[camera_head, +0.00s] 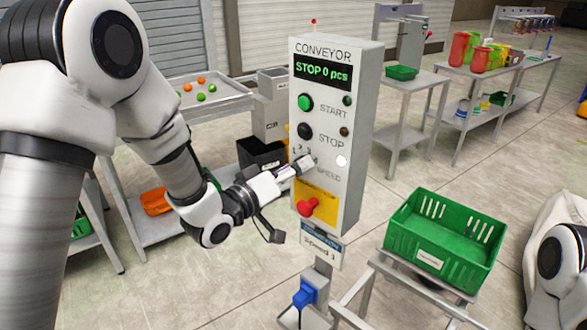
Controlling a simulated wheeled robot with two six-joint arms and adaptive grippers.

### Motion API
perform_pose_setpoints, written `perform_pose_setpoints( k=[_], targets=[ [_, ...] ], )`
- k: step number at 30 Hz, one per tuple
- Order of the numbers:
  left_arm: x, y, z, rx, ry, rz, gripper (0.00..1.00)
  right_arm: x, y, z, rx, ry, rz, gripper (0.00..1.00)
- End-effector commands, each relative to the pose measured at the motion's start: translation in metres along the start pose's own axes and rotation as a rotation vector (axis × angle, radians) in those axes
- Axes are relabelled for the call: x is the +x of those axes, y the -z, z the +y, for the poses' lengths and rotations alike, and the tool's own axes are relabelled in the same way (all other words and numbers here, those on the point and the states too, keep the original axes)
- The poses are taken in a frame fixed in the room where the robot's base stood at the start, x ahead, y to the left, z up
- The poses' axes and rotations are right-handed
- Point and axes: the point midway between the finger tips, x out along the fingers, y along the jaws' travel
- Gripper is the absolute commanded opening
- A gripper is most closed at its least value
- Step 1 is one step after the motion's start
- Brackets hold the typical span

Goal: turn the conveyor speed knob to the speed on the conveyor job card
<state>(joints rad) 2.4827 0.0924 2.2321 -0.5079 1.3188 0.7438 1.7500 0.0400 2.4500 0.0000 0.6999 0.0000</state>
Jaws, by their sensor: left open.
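The grey conveyor control box (355,110) stands upright in the middle. Its display (323,72) reads "STOP 0 pcs". My left gripper (290,198) is open, with its fingers spread at the left side of the box. Its upper finger reaches over the speed dial, just left of the SPEED label (328,176). That finger covers the knob, so its setting and any contact cannot be told. The job card (321,246) hangs below the box; its small print seems to read "Speed 1", but the digit is unclear. My right gripper is out of view.
The box carries a green START button (305,102), a black STOP button (305,131) and a red emergency button (308,207) below the dial. A green crate (465,262) stands at the right on a frame. A tray of coloured balls (222,103) is behind.

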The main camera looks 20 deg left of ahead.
Motion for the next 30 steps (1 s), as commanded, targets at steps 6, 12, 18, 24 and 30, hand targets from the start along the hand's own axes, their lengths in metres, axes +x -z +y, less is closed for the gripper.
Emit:
perform_pose_setpoints(
  k=[6, 12, 18, 24, 30],
  targets=[
    [-0.033, 0.001, -0.001, -0.008, 0.003, 0.003, 0.59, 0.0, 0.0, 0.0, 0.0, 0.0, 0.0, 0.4],
    [-0.068, 0.001, -0.001, -0.005, 0.001, 0.003, 0.59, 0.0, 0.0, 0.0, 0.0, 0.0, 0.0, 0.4],
    [-0.074, 0.0, 0.0, -0.001, -0.001, 0.001, 0.59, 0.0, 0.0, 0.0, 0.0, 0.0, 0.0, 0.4],
    [-0.074, 0.0, 0.0, -0.001, 0.0, 0.001, 0.59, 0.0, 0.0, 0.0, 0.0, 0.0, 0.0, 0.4],
    [-0.074, -0.014, -0.011, -0.014, 0.02, -0.026, 0.59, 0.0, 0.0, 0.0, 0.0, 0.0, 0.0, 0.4]
  ],
)
